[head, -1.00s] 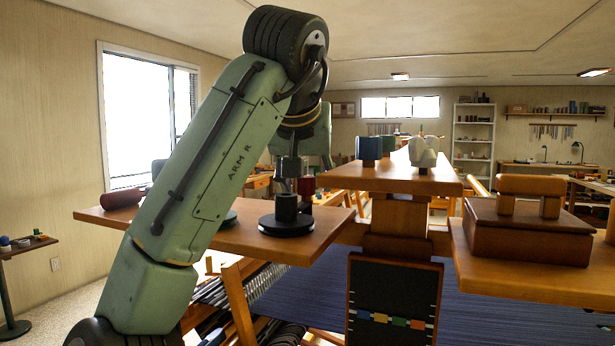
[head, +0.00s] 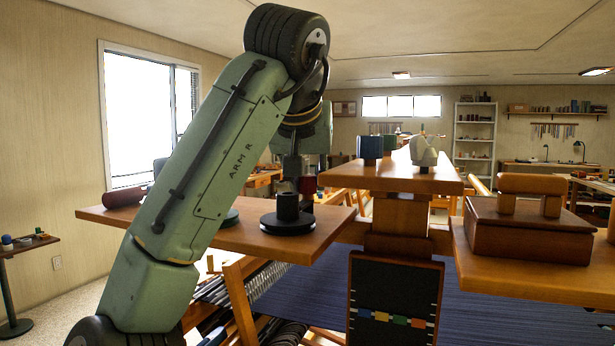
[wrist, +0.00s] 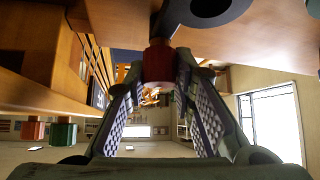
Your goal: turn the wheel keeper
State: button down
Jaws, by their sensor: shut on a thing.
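In the wrist view, a dark red cylindrical knob (wrist: 158,62) sits between the two padded fingers of my gripper (wrist: 158,76), which is shut on it. I take this knob to be the wheel keeper. A dark round piece adjoins its end at the top of that view. In the head view, a small dark red part (head: 307,186) shows behind a black post on a round base (head: 287,222), on the left wooden board (head: 200,236). My wrist hides most of the gripper there, and the knob's turn angle cannot be read.
A blue cylinder (head: 370,147) and a white lobed piece (head: 423,152) stand on the middle board. A brown box (head: 528,232) with a wooden handle is at the right. In the wrist view, red (wrist: 33,130) and green (wrist: 62,134) pieces are at the left.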

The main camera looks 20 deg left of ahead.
jog(key=shift+m+h, duration=0.3)
jog(key=shift+m, duration=0.1)
jog(key=m+h, duration=0.2)
jog(key=shift+m, duration=0.4)
jog(key=m+h, duration=0.3)
jog(key=shift+m+g, duration=0.3)
jog(key=m+g+h, duration=0.1)
jog(key=m, duration=0.1)
jog(key=m+h, duration=0.1)
jog(key=m, duration=0.1)
jog(key=shift+r+g+h, duration=0.1)
jog(key=shift+g+h, duration=0.3)
jog(key=shift+m+g+h, duration=0.7)
jog(key=shift+m+g, duration=0.2)
jog(key=shift+m, duration=0.8)
jog(key=shift+m+g, duration=0.3)
jog(key=c, duration=1.3)
grip_release()
jog(key=shift+c, duration=0.2)
